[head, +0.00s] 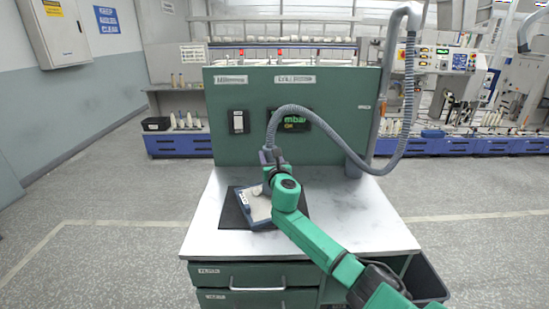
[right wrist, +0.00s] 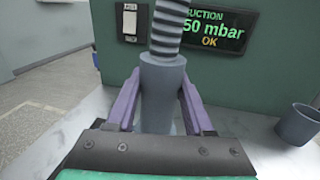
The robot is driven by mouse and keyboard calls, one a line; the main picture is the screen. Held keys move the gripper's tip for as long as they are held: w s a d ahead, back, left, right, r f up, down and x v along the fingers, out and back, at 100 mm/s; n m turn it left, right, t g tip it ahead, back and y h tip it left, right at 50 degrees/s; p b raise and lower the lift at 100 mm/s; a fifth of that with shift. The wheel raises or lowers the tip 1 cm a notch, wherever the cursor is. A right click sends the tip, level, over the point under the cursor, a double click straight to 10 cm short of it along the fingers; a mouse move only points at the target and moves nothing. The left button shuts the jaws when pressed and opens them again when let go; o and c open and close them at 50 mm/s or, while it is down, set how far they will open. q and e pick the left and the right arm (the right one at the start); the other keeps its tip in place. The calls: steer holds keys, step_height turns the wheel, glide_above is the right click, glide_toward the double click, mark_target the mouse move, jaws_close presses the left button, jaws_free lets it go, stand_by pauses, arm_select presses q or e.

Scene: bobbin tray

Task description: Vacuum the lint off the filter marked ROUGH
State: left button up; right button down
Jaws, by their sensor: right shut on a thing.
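My right gripper (head: 269,158) is shut on the grey vacuum nozzle (right wrist: 162,85), which is upright between its purple fingers in the right wrist view. The nozzle's ribbed hose (head: 300,109) arches up and to the right. A blue-framed filter (head: 262,224) with a pale face lies on a dark mat (head: 230,215) on the bench. My right gripper and arm are over its right side and hide part of it. A small pale label shows at the filter's left side; I cannot read it. The nozzle's mouth is hidden, so I cannot tell whether it touches the filter. My left gripper is not in view.
The bench (head: 375,220) has a green back panel (head: 340,90) with a suction display (right wrist: 215,30) reading "50 mbar OK" and a white switch (head: 238,122). A grey cup-shaped holder (right wrist: 298,126) stands at the bench's right rear. The bench's right side is mostly clear. A dark bin (head: 428,277) stands at lower right.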

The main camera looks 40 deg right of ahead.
steer(key=w+a, duration=0.1)
steer(key=w, duration=0.1)
steer(key=w+a+b, duration=0.1)
steer(key=w+a, duration=0.1)
stand_by(0.3)
steer(key=shift+s+d, duration=0.1)
steer(key=shift+d, duration=0.05)
stand_by(0.5)
steer(key=d, duration=0.4)
steer(key=shift+s, duration=0.3)
steer(key=shift+a+r, duration=0.1)
stand_by(0.6)
step_height(320, 180, up, 6)
steer(key=p, duration=0.6)
